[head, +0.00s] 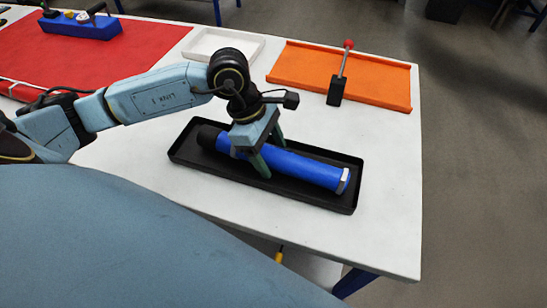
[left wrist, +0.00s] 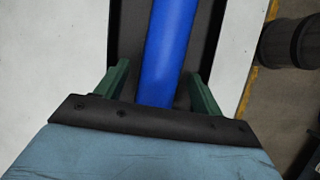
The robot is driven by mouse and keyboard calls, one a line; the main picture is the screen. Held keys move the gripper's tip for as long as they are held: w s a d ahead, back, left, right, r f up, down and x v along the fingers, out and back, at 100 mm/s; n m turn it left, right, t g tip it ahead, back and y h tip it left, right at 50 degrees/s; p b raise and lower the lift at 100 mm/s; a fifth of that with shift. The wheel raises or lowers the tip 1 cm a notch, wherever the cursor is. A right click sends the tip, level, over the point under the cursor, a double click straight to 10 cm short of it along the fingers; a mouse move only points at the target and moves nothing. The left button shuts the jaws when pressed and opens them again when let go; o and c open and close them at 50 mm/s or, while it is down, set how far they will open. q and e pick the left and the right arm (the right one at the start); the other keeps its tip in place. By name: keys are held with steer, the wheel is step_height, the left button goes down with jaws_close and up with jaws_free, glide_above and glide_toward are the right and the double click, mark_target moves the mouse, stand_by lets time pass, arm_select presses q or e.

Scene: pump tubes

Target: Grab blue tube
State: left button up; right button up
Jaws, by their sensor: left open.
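The blue tube (head: 305,168) lies lengthwise in a long black tray (head: 345,203) on the white table. It has a black end at left and a pale ring near its right end. My left gripper (head: 262,172) is over the tube, left of its middle, pointing down. Its green fingers are apart, one on each side of the tube. In the left wrist view the tube (left wrist: 170,50) runs between the two open fingers (left wrist: 160,85), with gaps beside it. I cannot tell whether either finger touches it. My right gripper is not in view.
An orange tray (head: 300,66) with a red-knobbed lever (head: 342,75) stands at the back right. A white tray (head: 223,42) is behind my arm. A red mat (head: 95,55) with a blue block (head: 80,27) is at the back left. The table's right edge is near the black tray.

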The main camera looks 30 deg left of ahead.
arm_select(q)
steer(key=shift+d+f, duration=0.1)
steer(key=shift+f, duration=0.15)
steer(key=shift+r, duration=0.1)
steer(key=c, duration=1.3)
